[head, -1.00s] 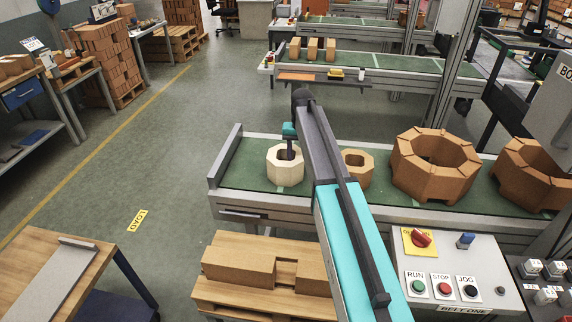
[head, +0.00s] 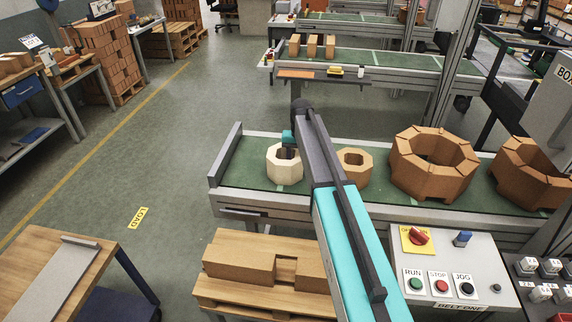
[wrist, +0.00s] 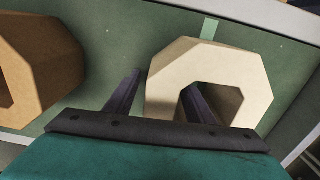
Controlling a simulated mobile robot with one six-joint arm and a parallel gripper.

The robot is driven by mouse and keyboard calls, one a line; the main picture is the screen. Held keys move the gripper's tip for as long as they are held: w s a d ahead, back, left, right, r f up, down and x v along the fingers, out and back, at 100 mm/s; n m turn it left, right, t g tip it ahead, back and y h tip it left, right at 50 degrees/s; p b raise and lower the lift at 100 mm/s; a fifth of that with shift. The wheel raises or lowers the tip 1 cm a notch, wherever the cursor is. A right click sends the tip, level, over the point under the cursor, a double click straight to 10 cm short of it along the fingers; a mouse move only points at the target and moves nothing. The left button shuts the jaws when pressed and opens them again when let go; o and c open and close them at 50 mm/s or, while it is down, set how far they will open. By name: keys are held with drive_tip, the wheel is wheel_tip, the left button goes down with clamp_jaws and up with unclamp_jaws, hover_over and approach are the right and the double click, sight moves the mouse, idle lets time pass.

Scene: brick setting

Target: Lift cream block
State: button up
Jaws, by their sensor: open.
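The cream block (head: 285,175) is an eight-sided ring with a central hole, standing on the green conveyor belt (head: 240,172) near its left end. My gripper (head: 289,152) is down at the block, partly hidden by my arm in the head view. In the wrist view my gripper (wrist: 161,88) is open across one wall of the cream block (wrist: 235,68). One finger is beside the block's outer face, the other is in the hole. I cannot tell whether either finger touches the wall.
A small brown ring block (head: 354,165) stands just right of the cream block. Larger brown ring blocks (head: 433,165) are farther right. An end plate (head: 225,155) bounds the belt at left. A control box (head: 450,262) and pallet (head: 240,298) are in front.

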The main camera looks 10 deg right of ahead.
clamp_jaws()
drive_tip(key=shift+r, duration=0.1)
idle(1.2)
